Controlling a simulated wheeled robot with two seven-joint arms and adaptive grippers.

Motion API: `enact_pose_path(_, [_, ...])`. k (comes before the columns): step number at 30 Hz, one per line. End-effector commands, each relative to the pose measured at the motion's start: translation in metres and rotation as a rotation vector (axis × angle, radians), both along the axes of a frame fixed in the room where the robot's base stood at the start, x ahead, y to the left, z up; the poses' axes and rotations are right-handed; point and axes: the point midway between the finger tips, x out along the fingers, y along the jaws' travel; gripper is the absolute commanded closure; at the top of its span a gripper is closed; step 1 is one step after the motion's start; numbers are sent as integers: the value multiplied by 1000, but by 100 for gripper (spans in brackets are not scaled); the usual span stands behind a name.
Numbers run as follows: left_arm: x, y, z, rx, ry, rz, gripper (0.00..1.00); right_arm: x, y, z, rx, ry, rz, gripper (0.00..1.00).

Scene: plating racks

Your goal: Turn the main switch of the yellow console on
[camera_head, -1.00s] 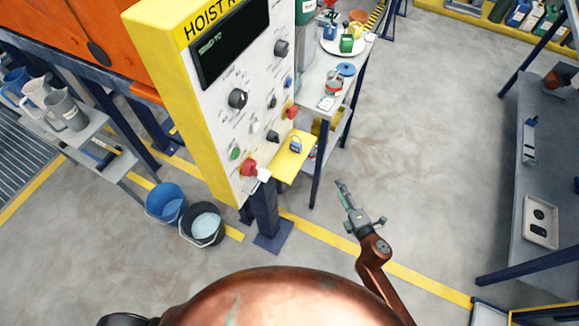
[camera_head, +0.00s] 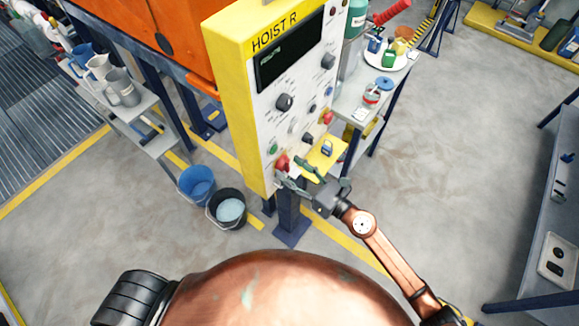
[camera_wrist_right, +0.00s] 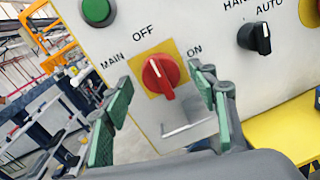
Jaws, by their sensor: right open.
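The yellow console (camera_head: 235,100) with its white front panel stands left of centre in the head view. Its main switch (camera_wrist_right: 160,75) is a red rotary knob on a yellow plate, labelled MAIN, OFF and ON. The knob's white line runs steeply, its upper end towards OFF. The red switch (camera_head: 282,162) also shows low on the panel in the head view. My right gripper (camera_head: 298,176) is open in front of it. In the wrist view the green-padded fingers (camera_wrist_right: 163,82) stand either side of the knob, with visible gaps. My left gripper is out of view.
A green button (camera_wrist_right: 97,10) and a black HAND/AUTO selector (camera_wrist_right: 254,36) flank the switch. A yellow shelf (camera_head: 318,160) with a blue padlock (camera_head: 327,149) juts out beside it. Blue (camera_head: 197,185) and black (camera_head: 227,209) buckets stand below. Open floor lies to the right.

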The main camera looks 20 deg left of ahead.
Motion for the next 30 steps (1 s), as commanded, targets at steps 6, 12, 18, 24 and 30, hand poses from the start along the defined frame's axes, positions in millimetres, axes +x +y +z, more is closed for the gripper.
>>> enact_pose_path(6, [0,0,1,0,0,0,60,4,10,0,0,1,0,47])
enact_pose_path(12, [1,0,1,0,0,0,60,4,10,0,1,2,0,47])
enact_pose_path(18, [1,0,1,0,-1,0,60,5,10,0,1,2,0,60])
enact_pose_path(24, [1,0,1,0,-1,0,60,4,10,0,1,2,0,73])
enact_pose_path(30, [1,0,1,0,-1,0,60,4,10,0,1,2,0,87])
